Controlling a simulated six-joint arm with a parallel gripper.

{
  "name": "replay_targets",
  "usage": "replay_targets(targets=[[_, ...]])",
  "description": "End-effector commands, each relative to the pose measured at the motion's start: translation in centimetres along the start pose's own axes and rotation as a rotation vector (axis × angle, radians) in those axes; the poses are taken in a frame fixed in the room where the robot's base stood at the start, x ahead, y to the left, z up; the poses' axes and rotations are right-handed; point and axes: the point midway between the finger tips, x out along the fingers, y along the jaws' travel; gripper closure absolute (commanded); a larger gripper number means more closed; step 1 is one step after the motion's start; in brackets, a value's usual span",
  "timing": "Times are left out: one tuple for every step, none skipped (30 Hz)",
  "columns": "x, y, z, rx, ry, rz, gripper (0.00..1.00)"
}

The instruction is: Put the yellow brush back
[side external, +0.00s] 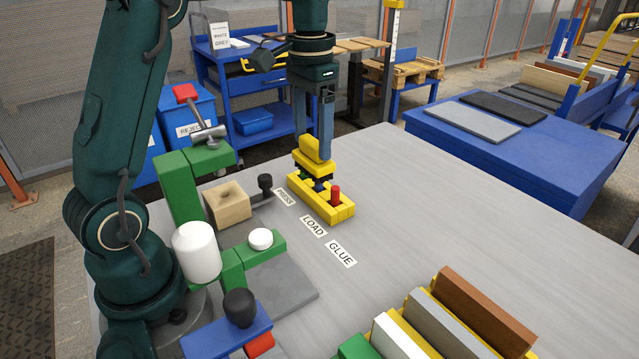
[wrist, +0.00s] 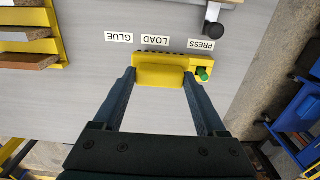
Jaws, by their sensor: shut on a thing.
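The yellow brush (side external: 314,164) is upright in my gripper (side external: 313,143), whose two fingers are shut on its raised handle. It also shows in the wrist view (wrist: 160,76) between the fingers. Below it is a yellow holder (side external: 345,210) on the grey table, also seen in the wrist view (wrist: 222,62). The brush is over the holder's left and middle part, with dark parts beneath its base. Whether it touches the holder cannot be told. A red peg (side external: 336,196) stands in the holder's right end. A green piece (wrist: 203,74) shows at the holder in the wrist view.
PRESS, LOAD and GLUE labels (side external: 341,253) lie beside the holder. A green fixture (side external: 180,190) with a wooden block (side external: 227,203) and a black knob (side external: 265,182) stands at left. A rack of boards (side external: 470,310) is at front right. The table's right side is clear.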

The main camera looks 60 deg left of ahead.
Motion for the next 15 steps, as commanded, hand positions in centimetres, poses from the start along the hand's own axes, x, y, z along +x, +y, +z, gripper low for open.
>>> replay_targets(targets=[[0.3, 0.2, -0.4, 0.003, 0.0, 0.0, 0.86], [0.6, 0.5, -0.5, 0.004, -0.004, 0.001, 0.86], [1.0, 1.1, -0.7, 0.006, -0.005, 0.002, 0.86], [1.3, 1.6, -0.8, 0.007, -0.008, 0.002, 0.86], [1.7, 2.1, -1.0, 0.008, -0.009, 0.003, 0.86], [2.2, 3.0, -1.3, 0.01, -0.008, 0.002, 0.86], [2.6, 3.6, -1.6, 0.01, -0.008, 0.002, 0.86], [3.0, 4.2, -1.8, 0.009, -0.008, 0.002, 0.86], [3.6, 5.0, -2.1, 0.009, -0.008, 0.002, 0.86], [4.0, 5.7, -2.4, 0.01, -0.008, 0.002, 0.86], [4.4, 6.3, -2.6, 0.009, -0.008, 0.002, 0.86], [4.9, 7.1, -2.9, 0.008, -0.008, 0.002, 0.86], [5.3, 7.6, -3.2, 0.009, -0.007, 0.001, 0.86], [5.6, 8.2, -3.4, 0.007, -0.007, 0.001, 0.86], [6.0, 8.8, -3.6, 0.007, -0.008, 0.001, 0.86]])
